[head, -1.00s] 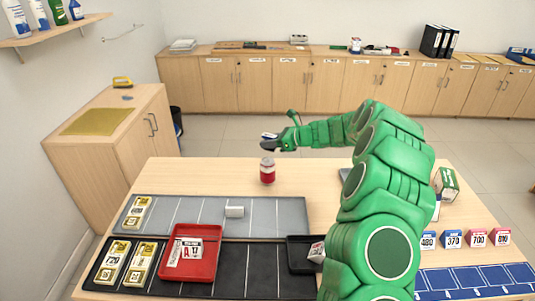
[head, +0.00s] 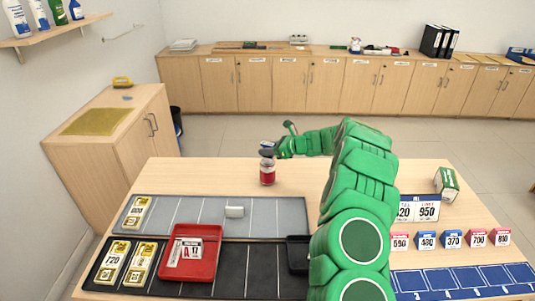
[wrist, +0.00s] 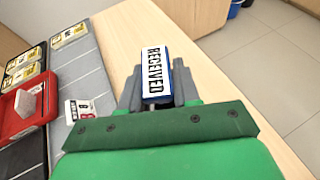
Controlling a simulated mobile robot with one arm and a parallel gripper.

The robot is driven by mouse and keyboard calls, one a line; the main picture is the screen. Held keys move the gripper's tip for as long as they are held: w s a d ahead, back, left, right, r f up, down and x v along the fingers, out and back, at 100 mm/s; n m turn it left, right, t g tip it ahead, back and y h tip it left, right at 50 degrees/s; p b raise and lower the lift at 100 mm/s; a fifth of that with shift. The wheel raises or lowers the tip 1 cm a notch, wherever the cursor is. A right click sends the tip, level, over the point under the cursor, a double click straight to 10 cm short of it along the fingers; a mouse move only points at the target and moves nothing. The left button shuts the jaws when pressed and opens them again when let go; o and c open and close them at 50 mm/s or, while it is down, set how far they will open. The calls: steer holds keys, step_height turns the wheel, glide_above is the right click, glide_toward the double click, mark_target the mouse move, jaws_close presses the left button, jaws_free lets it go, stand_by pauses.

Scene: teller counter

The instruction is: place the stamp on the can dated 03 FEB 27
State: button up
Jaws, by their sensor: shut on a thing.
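A red and white can (head: 267,174) stands upright near the far side of the teller counter. My gripper (head: 267,150) is right above its top in the head view. I cannot tell there whether the two touch. In the wrist view my gripper (wrist: 153,92) is shut on the stamp, a blue block with a white face reading RECEIVED (wrist: 154,67). The stamp is barely visible in the head view. The can is hidden in the wrist view, and its date is too small to read.
Number cards (head: 426,240) and a green-white box (head: 447,182) stand right. Counter left of the can is clear.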

steer(key=shift+f, duration=0.95)
steer(key=shift+f, duration=0.1)
steer(key=o, duration=1.1)
steer(key=shift+c, duration=0.2)
steer(key=shift+s+d+r, duration=0.1)
steer(key=shift+r, duration=0.1)
steer(key=v, duration=1.1)
steer(key=shift+s+d, duration=0.15)
steer(key=shift+d, duration=0.2)
